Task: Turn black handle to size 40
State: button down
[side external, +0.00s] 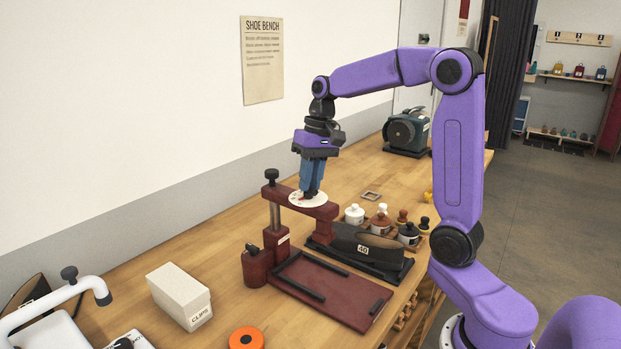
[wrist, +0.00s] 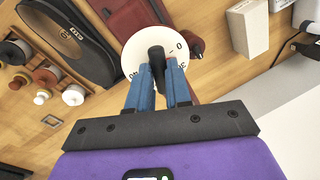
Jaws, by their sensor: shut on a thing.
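The black handle (wrist: 156,62) stands up at the middle of a round white dial (wrist: 131,54). In the side view the dial (side external: 295,201) lies on the dark red arm of a press-like stand (side external: 272,210). Dark numbers show along the dial's rim, partly covered by the fingers; I cannot tell which size the handle points to.
A dark shoe form marked 40 (side external: 366,245) sits right of the stand, with several small bottles (side external: 380,222) behind it. A dark red tray (side external: 330,292) lies in front. A white clips box (side external: 180,296) and an orange roll (side external: 246,338) are at left front.

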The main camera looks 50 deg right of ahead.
jog(key=m, duration=0.4)
jog(key=shift+a+m+t, duration=0.15)
jog(key=shift+m+t, duration=0.15)
jog(key=shift+t, duration=0.1)
jog(key=m+h, duration=0.1)
jog(key=m, duration=0.2)
jog(key=shift+a+m, duration=0.1)
jog(key=shift+m, duration=0.3)
jog(key=m, duration=0.4)
jog(key=shift+t+h, duration=0.3)
jog(key=shift+h, duration=0.1)
jog(key=m, duration=0.4)
jog(key=shift+a+h, duration=0.15)
jog(key=shift+h, duration=0.25)
jog(key=m, duration=0.4)
jog(key=shift+w+m+h, duration=0.1)
jog(key=shift+m+h, duration=0.2)
jog(key=m, duration=0.3)
jog(key=shift+w+m+g+h, duration=0.1)
jog(key=shift+m+g+h, duration=0.2)
jog(key=shift+g, duration=0.1)
jog(key=m, duration=0.4)
jog(key=shift+w+g, duration=0.1)
jog(key=shift+g, duration=0.3)
jog(key=shift+m+g, duration=0.4)
jog(key=shift+m, duration=1.7)
